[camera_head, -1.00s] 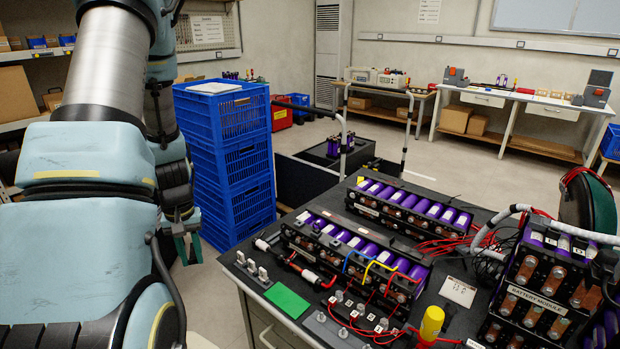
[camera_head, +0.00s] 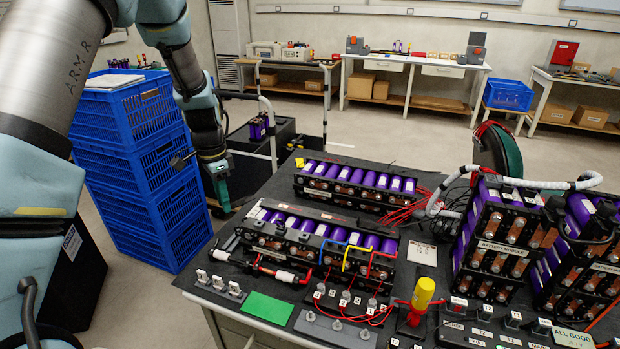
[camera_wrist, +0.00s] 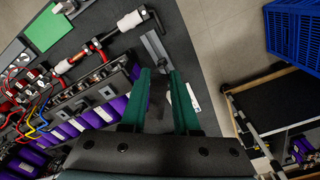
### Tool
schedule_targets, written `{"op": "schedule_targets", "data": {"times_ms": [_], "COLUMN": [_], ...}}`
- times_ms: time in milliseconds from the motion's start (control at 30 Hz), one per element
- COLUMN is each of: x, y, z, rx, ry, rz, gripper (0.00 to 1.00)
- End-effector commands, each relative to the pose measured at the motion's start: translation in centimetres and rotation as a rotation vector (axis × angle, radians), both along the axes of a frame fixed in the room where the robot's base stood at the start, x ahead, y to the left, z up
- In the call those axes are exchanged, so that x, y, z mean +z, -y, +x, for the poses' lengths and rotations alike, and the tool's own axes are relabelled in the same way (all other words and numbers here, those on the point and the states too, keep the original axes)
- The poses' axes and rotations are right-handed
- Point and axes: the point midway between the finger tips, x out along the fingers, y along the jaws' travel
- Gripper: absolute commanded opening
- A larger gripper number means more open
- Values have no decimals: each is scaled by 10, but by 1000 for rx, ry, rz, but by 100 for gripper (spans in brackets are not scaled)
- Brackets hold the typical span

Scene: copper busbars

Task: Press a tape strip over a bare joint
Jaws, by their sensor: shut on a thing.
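A red bar with white and black sleeves (camera_head: 272,268) lies along the front of the near battery module (camera_head: 315,240). It also shows in the wrist view (camera_wrist: 100,42), left of the fingers and apart from them. I cannot tell which spot is the bare joint.
A block with pale upright tabs (camera_head: 219,287) and a green pad (camera_head: 268,307) lie at the bench front. A yellow-handled screwdriver (camera_head: 423,293) stands to their right. Stacked battery modules (camera_head: 500,235) crowd the right side. Blue crates (camera_head: 135,170) stand left on the floor.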

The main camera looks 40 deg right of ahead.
Motion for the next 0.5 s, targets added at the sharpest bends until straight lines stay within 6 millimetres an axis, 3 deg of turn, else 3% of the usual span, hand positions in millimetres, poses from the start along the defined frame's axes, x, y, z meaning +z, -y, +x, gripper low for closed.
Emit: {"op": "schedule_targets", "data": {"times_ms": [33, 200, 400, 500], "x": [6, 22, 39, 45], "y": [25, 93, 153, 171], "z": [-10, -46, -92, -108], "rx": [-106, -455, -789, -898], "ry": [4, 13, 24, 28], "rz": [-1, 3, 8, 12], "gripper": [7, 7, 7, 7]}}
